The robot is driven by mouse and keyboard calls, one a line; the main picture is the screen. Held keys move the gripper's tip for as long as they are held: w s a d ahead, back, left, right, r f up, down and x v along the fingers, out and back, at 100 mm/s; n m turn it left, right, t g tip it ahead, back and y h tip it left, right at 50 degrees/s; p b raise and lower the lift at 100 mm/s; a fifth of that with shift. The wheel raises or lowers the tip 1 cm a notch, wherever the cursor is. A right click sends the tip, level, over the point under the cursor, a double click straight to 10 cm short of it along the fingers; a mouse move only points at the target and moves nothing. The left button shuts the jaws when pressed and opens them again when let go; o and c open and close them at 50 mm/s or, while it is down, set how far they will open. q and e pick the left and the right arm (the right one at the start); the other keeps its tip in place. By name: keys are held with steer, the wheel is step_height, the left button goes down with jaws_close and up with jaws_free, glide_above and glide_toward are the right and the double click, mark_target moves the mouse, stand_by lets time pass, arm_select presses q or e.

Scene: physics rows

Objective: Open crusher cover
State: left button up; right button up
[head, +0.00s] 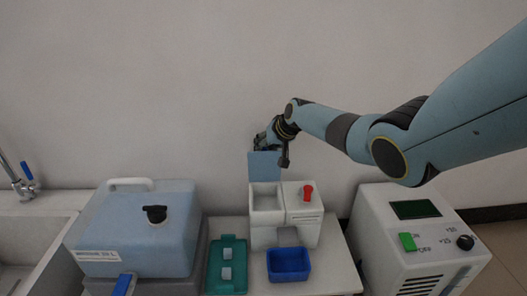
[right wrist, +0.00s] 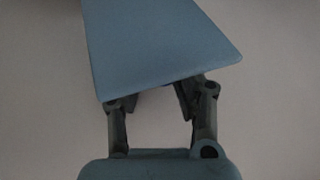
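The crusher (head: 262,236) is a white box with a red knob (head: 307,193) on its top right. Its blue cover (head: 264,167) stands upright at the back edge, and the compartment in front of it shows open. My right gripper (head: 272,138) is at the cover's top edge, above and behind the crusher. In the right wrist view the cover (right wrist: 160,45) fills the upper middle and hides part of the fingertips. The fingers of my right gripper (right wrist: 160,105) stand apart, with no grip on the cover visible. My left gripper is not in view.
A blue tray (head: 289,278) stands in front of the crusher. A green tray (head: 240,271) with small light pieces lies left of it. A large blue tank (head: 180,235) stands farther left beside a sink (head: 25,240). A white device (head: 385,235) with a green switch stands right.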

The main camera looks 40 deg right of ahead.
steer(key=o, duration=0.4)
steer(key=shift+s+f, duration=0.15)
steer(key=shift+f, duration=0.1)
steer(key=shift+a, duration=0.1)
steer(key=v, duration=1.2)
